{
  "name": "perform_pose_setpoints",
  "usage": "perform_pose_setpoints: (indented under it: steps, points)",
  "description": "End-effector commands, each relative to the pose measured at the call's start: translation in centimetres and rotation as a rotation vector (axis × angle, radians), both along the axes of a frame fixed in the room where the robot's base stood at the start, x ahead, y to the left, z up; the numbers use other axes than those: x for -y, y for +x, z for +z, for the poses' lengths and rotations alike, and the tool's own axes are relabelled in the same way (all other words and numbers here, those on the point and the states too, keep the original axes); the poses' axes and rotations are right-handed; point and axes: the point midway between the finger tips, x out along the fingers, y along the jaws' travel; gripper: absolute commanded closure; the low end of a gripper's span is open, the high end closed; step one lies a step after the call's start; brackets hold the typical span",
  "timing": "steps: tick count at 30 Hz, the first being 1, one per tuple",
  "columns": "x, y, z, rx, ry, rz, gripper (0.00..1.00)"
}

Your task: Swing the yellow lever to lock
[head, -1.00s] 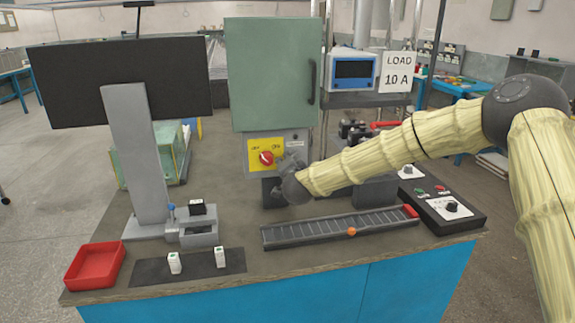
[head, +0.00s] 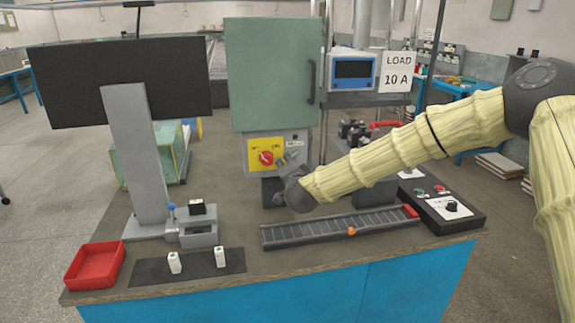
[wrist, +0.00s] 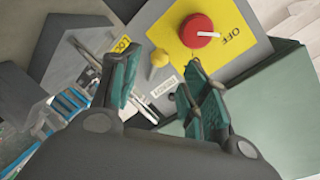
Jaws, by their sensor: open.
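In the head view my gripper (head: 284,164) is in front of the panel's lower right, and the lever cannot be made out.
The green cabinet (head: 270,75) stands above the panel. A red tray (head: 94,265) and a monitor (head: 120,82) are at the left.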

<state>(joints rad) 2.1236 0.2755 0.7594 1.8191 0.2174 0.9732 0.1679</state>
Motion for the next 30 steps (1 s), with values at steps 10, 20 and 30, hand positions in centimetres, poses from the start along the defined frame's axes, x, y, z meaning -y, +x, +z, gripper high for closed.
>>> perform_pose_setpoints:
  steps: [10, 20, 30]
  points:
    - [1.1, -5.4, 1.1, 0.001, 0.000, -0.001, 0.55]
    - [1.4, -6.8, 1.3, 0.000, 0.001, -0.001, 0.55]
    - [1.3, -6.7, 1.3, 0.000, 0.000, 0.000, 0.55]
